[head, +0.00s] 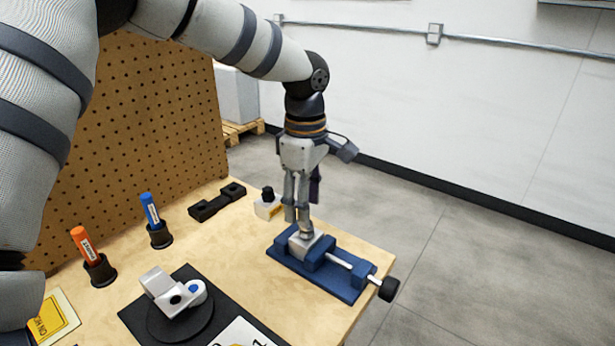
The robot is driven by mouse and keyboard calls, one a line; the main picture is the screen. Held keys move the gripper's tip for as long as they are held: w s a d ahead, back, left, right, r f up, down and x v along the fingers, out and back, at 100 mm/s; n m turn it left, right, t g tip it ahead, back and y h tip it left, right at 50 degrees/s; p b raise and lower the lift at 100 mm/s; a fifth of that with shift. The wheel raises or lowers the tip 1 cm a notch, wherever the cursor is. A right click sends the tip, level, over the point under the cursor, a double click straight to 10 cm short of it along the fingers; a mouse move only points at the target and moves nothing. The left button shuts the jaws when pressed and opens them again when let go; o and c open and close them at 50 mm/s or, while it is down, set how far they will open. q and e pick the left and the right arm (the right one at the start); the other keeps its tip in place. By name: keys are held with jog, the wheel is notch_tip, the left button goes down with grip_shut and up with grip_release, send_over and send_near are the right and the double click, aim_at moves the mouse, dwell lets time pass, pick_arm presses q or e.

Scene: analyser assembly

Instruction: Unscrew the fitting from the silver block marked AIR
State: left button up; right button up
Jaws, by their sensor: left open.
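The silver block (297,247) is clamped in a blue vise (335,282) near the right edge of the table. No AIR marking can be read on it from here. A small grey fitting (307,233) appears on top of the block, partly hidden by fingers. My left gripper (298,216) points straight down over the block, its fingers open and its tips at the fitting's height. I cannot tell whether the fingers touch it. My right gripper is not in view.
A small white container with a black cap (267,205) stands just behind the vise. A black holder (217,202), blue marker (150,209) and orange marker (84,244) stand left. A white part (173,293) sits on a black round base. The pegboard (150,120) borders the left.

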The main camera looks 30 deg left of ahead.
aim_at(307, 231)
pick_arm(q)
notch_tip(307, 231, down, 5)
jog(key=shift+f, duration=0.15)
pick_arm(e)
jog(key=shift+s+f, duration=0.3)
pick_arm(q)
grip_shut()
jog(key=shift+r+n+p, duration=0.4)
jog(key=shift+n+p, duration=0.05)
jog(key=shift+n, duration=0.75)
jog(key=shift+f+n, duration=0.1)
jog(key=shift+n, duration=0.5)
jog(key=shift+f, duration=0.25)
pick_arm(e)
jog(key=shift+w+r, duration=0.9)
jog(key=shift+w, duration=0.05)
